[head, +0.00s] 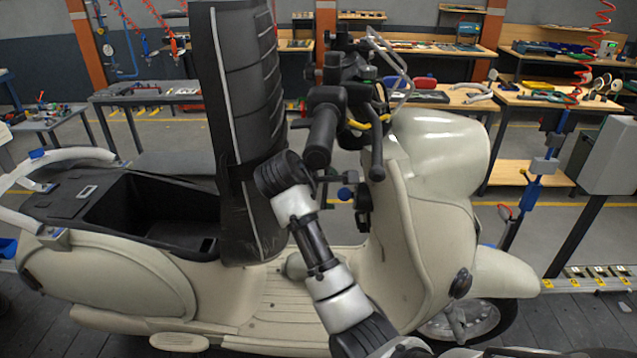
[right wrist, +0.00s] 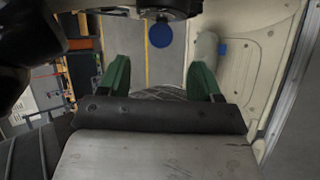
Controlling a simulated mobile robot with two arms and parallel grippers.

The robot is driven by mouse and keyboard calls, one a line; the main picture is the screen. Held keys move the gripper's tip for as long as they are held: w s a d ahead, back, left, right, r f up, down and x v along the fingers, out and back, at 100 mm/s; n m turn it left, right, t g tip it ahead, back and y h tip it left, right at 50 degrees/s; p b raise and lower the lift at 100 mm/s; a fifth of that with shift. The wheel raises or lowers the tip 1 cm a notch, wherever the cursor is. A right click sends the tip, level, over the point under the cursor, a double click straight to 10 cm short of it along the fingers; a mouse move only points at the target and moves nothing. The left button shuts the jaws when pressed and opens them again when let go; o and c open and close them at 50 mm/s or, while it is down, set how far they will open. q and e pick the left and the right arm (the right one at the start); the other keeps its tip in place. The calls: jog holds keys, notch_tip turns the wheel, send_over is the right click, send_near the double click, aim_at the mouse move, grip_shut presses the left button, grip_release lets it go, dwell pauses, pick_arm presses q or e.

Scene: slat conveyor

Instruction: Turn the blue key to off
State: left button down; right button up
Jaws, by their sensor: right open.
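The blue key (head: 345,194) is a small blue knob below the handlebar of a cream scooter (head: 440,145). It also shows as a round blue disc in the right wrist view (right wrist: 160,36), at the upper middle, beyond the fingers. My right gripper (head: 324,189) is just left of the key in the head view. Its two green fingers (right wrist: 160,80) are spread apart, with nothing between them, and the key is apart from them in the wrist view. The key's exact turn angle is hard to read. My left gripper is not in view.
The handlebar grip (head: 322,128) and levers hang close above my right wrist. A tall dark padded seat (head: 240,120) stands upright to the left. The front shield (head: 415,230) is close on the right. The footboard (head: 275,300) lies open below.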

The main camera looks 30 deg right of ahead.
aim_at(341, 194)
jog(key=p+x, duration=0.1)
jog(key=x, duration=0.4)
jog(key=shift+w+d+f+p, duration=0.1)
jog(key=shift+d+f+p, duration=0.05)
jog(key=shift+d+p, duration=0.15)
jog(key=shift+w+d+f, duration=0.2)
jog(key=shift+d+f, duration=0.2)
jog(key=shift+f, duration=0.05)
